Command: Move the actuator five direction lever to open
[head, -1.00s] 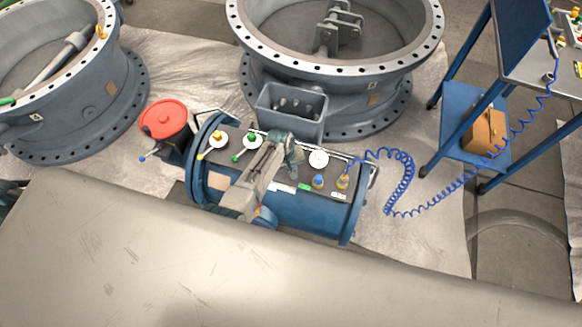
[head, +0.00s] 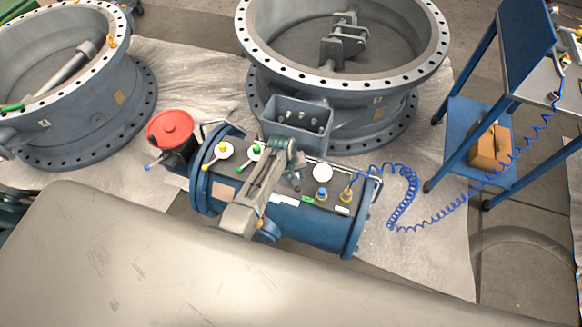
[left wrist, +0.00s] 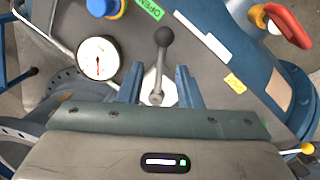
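The blue cylindrical actuator (head: 320,228) lies on the sheeted floor, with several levers and knobs on its dark top panel. In the left wrist view, a dark lever (left wrist: 161,62) with a black ball knob rises from a white round base. My left gripper (left wrist: 158,76) is open, with one blue finger on each side of the lever's lower part; I cannot tell if either touches it. A green label (left wrist: 149,8), apparently reading OPEN, lies up and left of the knob. In the head view my left gripper (head: 285,163) is over the panel and hides this lever. My right gripper is not in view.
A white gauge (left wrist: 98,58) and a blue knob (left wrist: 103,6) are left of the lever; a red handle (left wrist: 288,25) is at upper right. Large flanged valves (head: 340,75) stand behind. A red-topped drum (head: 170,128) and a coiled blue hose (head: 405,195) flank the actuator.

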